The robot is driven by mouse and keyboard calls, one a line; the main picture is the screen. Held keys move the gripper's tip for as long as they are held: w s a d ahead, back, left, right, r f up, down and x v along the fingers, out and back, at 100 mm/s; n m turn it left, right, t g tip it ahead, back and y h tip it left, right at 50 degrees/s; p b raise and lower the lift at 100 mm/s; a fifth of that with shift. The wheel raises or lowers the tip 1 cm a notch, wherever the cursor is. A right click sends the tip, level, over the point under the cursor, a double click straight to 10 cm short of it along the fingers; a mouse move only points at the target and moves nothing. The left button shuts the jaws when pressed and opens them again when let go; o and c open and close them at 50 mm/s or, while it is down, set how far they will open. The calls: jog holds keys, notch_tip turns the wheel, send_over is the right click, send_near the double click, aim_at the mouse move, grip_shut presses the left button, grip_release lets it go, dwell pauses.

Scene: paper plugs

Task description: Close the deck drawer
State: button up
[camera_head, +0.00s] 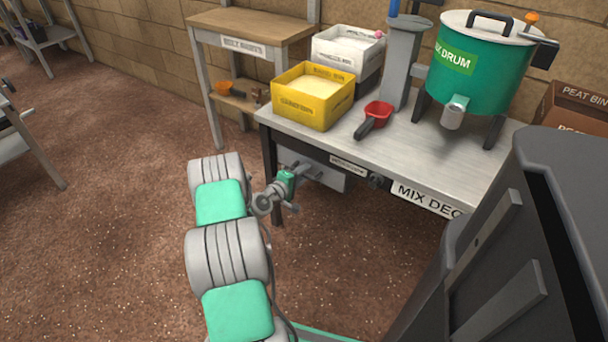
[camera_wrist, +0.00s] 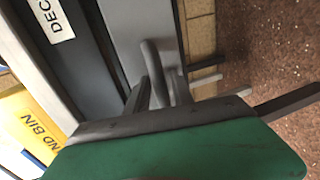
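The deck drawer (camera_head: 325,178) is a light grey box front under the left end of the mix deck table (camera_head: 400,165). Its grey front (camera_wrist: 130,35) and upright bar handle (camera_wrist: 152,62) also show in the wrist view, beside a dark gap below the labelled edge. The drawer seems to stand a little out; its depth is hard to judge. My gripper (camera_head: 302,172) is at the drawer front. In the wrist view its two dark fingers (camera_wrist: 162,90) are close together on either side of the handle. Finger contact is partly hidden.
On the table stand a yellow bin (camera_head: 312,105), a white bin (camera_head: 348,52), a red scoop (camera_head: 375,118) and a green mix drum (camera_head: 478,72). A wooden bench (camera_head: 250,28) stands behind on the left. The brown floor (camera_head: 110,170) left of my arm is clear.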

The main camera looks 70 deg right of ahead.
jog(key=shift+o, duration=0.5)
jog(key=shift+w+r, duration=0.1)
jog(key=shift+r, duration=0.05)
jog(key=shift+w+a, duration=0.1)
jog(key=shift+a, duration=0.1)
jog(key=p+v, duration=0.2)
jog(key=v, duration=0.5)
jog(key=shift+a, duration=0.2)
